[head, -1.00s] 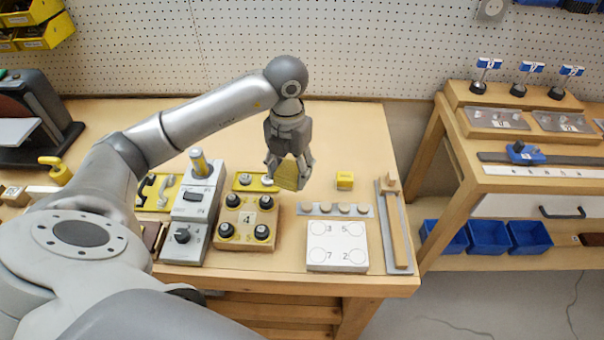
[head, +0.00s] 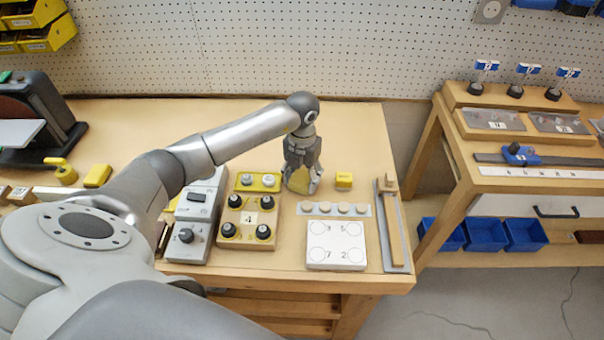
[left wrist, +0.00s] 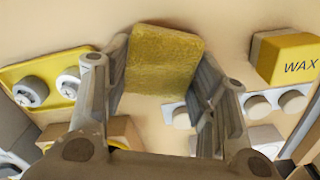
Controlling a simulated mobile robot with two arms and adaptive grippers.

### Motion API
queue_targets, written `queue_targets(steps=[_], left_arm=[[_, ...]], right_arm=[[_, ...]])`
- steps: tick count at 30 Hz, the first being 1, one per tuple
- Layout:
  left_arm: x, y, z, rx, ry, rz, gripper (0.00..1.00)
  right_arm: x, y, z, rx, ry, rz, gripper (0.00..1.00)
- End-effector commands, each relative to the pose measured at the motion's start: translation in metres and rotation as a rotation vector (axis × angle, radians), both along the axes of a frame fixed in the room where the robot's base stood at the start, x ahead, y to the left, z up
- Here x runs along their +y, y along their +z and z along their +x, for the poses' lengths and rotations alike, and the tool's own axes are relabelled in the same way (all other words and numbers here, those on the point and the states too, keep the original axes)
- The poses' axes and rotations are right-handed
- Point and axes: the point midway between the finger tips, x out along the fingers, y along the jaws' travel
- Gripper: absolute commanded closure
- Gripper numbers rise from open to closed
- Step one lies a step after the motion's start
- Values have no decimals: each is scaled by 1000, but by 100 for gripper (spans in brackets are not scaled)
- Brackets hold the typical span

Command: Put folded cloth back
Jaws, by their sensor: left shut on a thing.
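The folded cloth, a yellow square pad, is held between the fingers of my left gripper (head: 301,186). In the head view the fingers partly cover the cloth (head: 299,179). In the left wrist view the cloth (left wrist: 165,60) stands upright between the two fingers of the gripper (left wrist: 163,72), over bare bench top. Whether its lower edge touches the bench I cannot tell. My right gripper is not in view.
A yellow block marked WAX (head: 344,180) is just right of the gripper. A strip of round knobs (head: 333,209) and a white numbered board (head: 336,245) lie in front. A knob panel (head: 249,218) is to the left. The bench behind (head: 350,130) is clear.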

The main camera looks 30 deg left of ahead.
Motion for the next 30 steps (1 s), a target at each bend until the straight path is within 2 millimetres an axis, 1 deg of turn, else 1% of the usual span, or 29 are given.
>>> queue_targets(steps=[7,8,12,13,23,25,26,29,30], left_arm=[[0,-4,0,-1,1,0,66],[0,-4,0,-1,1,0,46],[0,-3,0,-1,1,0,28],[0,-3,0,-1,1,0,26],[0,-1,0,-1,1,-1,26],[0,3,0,-1,1,-1,26],[0,5,1,-3,1,-1,26],[1,20,2,-6,1,1,26],[1,28,2,-7,0,1,26]], right_arm=[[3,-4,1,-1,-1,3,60],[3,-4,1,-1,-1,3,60],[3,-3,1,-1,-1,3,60],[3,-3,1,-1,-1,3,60],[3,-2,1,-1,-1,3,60],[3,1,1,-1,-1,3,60],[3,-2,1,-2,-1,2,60],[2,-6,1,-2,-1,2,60],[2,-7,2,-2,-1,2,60]])
